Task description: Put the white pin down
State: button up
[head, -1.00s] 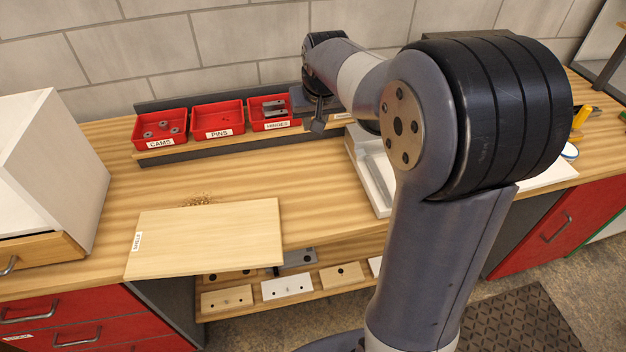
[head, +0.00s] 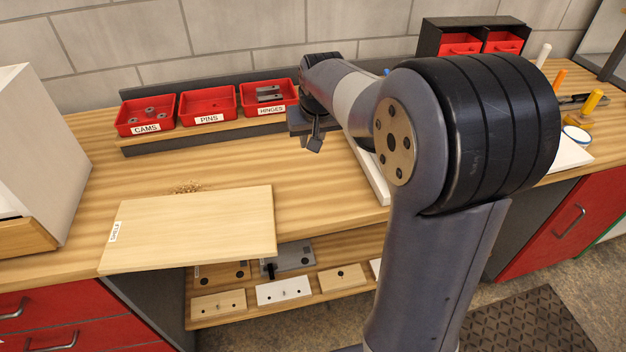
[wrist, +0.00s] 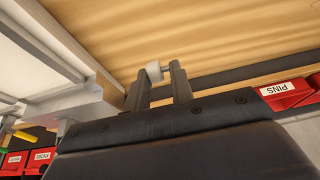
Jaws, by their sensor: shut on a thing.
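The white pin (wrist: 153,71) shows in the wrist view as a short pale cylinder between the two fingertips of my gripper (wrist: 158,80). The fingers are shut on it. In the head view my gripper (head: 314,143) hangs above the bench, in front of the hinges bin. The pin cannot be made out there. The red bin labelled PINS (head: 209,119) stands between the cams bin (head: 145,128) and the hinges bin (head: 271,110), and looks empty in the head view.
A pale shelf board (head: 195,230) lies at the bench's front edge. A white tray (head: 371,172) is partly hidden behind my arm. A white cabinet (head: 45,150) stands at the left. Several drilled blocks sit on the lower shelf (head: 225,316). The bench between board and bins is mostly clear.

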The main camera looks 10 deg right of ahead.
aim_at(311, 175)
notch_tip(311, 175, down, 9)
jog(key=shift+f, duration=0.1)
dwell(0.3)
jog(key=shift+f, duration=0.15)
jog(key=o, duration=0.9)
jog(key=shift+o, duration=0.2)
jog(key=shift+r, duration=0.2)
jog(key=shift+r, duration=0.2)
jog(key=v, duration=1.1)
jog(key=shift+s+r, duration=0.15)
jog(key=shift+r, duration=0.15)
